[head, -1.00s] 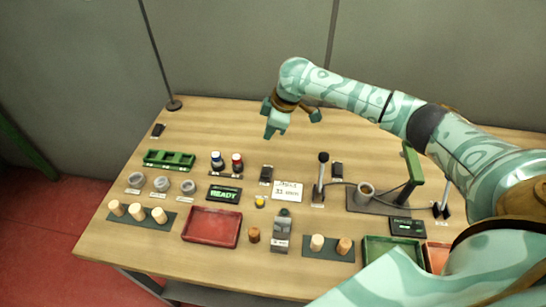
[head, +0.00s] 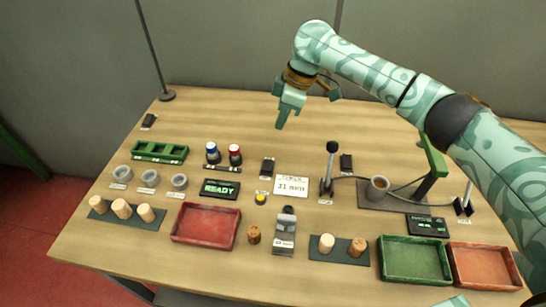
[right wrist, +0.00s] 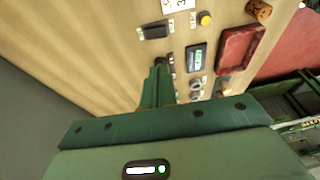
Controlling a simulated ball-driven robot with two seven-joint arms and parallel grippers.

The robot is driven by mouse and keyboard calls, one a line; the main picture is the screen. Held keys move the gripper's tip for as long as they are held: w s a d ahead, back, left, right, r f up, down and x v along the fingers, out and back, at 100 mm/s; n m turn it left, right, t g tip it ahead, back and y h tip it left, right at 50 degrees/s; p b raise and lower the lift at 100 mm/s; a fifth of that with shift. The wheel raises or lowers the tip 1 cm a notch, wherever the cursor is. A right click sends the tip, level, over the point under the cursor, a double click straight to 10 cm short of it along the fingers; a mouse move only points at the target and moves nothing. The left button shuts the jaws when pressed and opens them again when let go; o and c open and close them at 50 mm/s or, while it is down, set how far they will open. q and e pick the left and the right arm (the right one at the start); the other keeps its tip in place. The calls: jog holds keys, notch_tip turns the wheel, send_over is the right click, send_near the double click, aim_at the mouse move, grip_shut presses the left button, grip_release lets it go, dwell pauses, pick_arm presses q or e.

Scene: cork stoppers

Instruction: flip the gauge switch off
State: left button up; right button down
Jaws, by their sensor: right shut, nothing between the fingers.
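A small dark switch (head: 268,167) stands on the table beside the white gauge display (head: 291,186), which reads about 31 mm. Its label is too small to read in the head view. Similar dark switches stand at the right (head: 346,162) and at the far left (head: 148,121). My right gripper (head: 281,124) is shut and empty, pointing down above the table behind the switch nearest the gauge, apart from it. In the right wrist view the shut fingers (right wrist: 158,85) show below a dark switch (right wrist: 155,32).
A black-knobbed lever (head: 331,165) stands right of the gauge. A yellow button (head: 260,198), a READY display (head: 220,189) and a red tray (head: 205,240) lie nearer the front. Corks stand on dark mats.

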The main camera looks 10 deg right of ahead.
aim_at(267, 167)
jog(key=b+x, duration=0.1)
jog(key=x, duration=0.3)
jog(key=b+x, duration=0.2)
jog(key=x, duration=0.2)
jog(key=b+x, duration=0.2)
jog(key=x, duration=0.3)
jog(key=shift+s+d+f, duration=0.2)
jog(key=shift+s+d, duration=0.15)
jog(key=shift+s, duration=0.05)
jog(key=shift+s+f, duration=0.1)
jog(key=shift+f, duration=0.3)
